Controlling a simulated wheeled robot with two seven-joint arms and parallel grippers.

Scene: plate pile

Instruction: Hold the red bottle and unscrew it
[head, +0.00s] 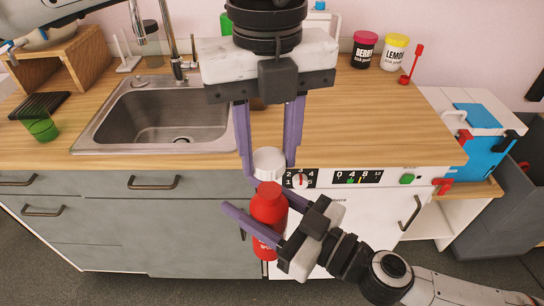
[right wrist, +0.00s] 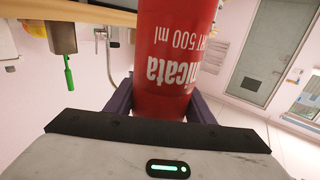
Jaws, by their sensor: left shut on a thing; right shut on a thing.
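The red bottle (head: 269,209) is held upright in front of the counter, with its white cap (head: 268,163) at the top. My left gripper (head: 268,168) comes down from above, and its purple fingers are shut on the white cap. My right gripper (head: 254,222) comes from the lower right and is shut around the red body. In the right wrist view the bottle (right wrist: 172,60) fills the space between the purple fingers, its white lettering upside down. Part of the bottle's lower body is hidden behind the right gripper.
The wooden counter (head: 370,125) with a sink (head: 165,115) lies behind the bottle. A green cup (head: 41,126) stands at left; a berry jar (head: 364,50) and a lemon jar (head: 394,52) stand at the back right. The white appliance front (head: 370,210) and grey drawers (head: 130,230) are close behind.

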